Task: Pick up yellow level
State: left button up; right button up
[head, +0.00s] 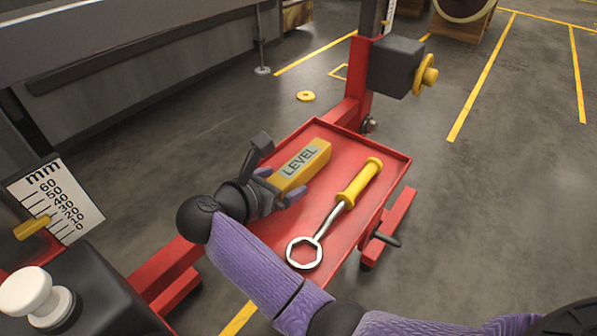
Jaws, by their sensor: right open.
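The yellow level (318,158) is a box-shaped bar with a grey label reading "LEVEL". It lies on the red tray (384,160), towards its far left part. My right gripper (279,188) is at the near left end of the level, with its fingers around or beside that end; I cannot tell whether they touch it. The jaws are open. My purple right arm comes in from the lower right and covers the near left part of the tray. My left gripper is not in view.
A wrench (335,211) with a yellow handle lies on the tray, right of the level. A red stand with a dark box and yellow knob (427,76) rises behind the tray. A scale plate (58,200) is at left. A yellow ring (306,96) lies on the floor.

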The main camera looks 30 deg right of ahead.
grip_shut()
dwell(0.4)
jog(key=shift+r, duration=0.1)
